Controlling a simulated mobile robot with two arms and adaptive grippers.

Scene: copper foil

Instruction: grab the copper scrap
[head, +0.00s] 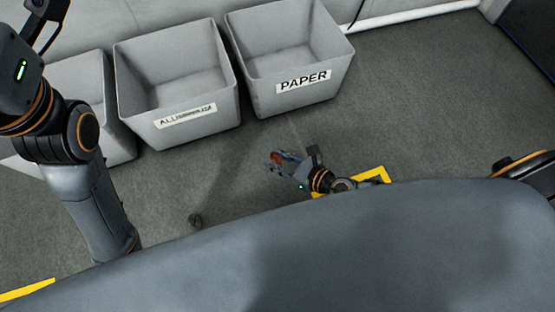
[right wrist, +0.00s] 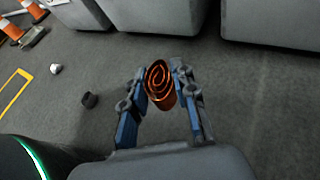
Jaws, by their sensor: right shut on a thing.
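The copper scrap (right wrist: 160,84) is a coiled, orange-brown roll of foil. In the right wrist view it sits between the two fingertips of my right gripper (right wrist: 161,78), which is shut on it. In the head view the right gripper (head: 283,161) is out over the floor in front of the bins, and a reddish bit of the copper scrap (head: 278,157) shows between its fingers. Part of my left gripper (head: 45,18) shows at the top left corner, cut off by the frame, so I cannot tell its state.
Grey bins stand along the wall: one labelled PAPER (head: 322,98), one whose label seems to read ALUMINIUM (head: 150,137), and another partly hidden behind my left arm. A small dark lump (head: 195,220) lies on the floor. Orange cones (right wrist: 10,30) stand at the wrist view's left.

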